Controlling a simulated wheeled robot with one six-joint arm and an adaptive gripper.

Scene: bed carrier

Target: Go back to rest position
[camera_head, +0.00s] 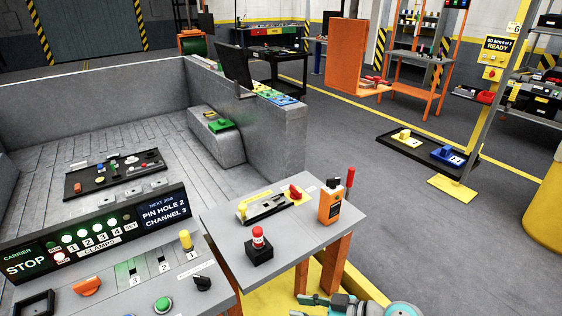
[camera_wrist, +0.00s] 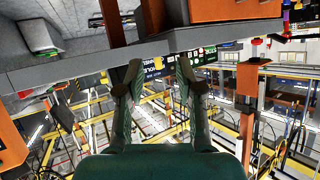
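My gripper (camera_head: 318,301) shows at the bottom edge of the head view, low in front of the small grey side table (camera_head: 215,222). Part of my arm is cut off by the frame there. In the wrist view my gripper (camera_wrist: 160,78) has its two green fingers spread apart with nothing between them. The wrist picture looks turned over, with the grey table edge (camera_wrist: 110,62) running across above the fingertips. I cannot tell the exact gap between fingers and table.
On the side table stand a red-topped button on a black block (camera_head: 259,246), an orange device (camera_head: 330,205) and a grey-and-yellow fixture (camera_head: 268,204). A control panel (camera_head: 125,265) is at lower left. A yellow column (camera_head: 545,195) stands at right. Grey floor (camera_head: 390,215) is open beyond the table.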

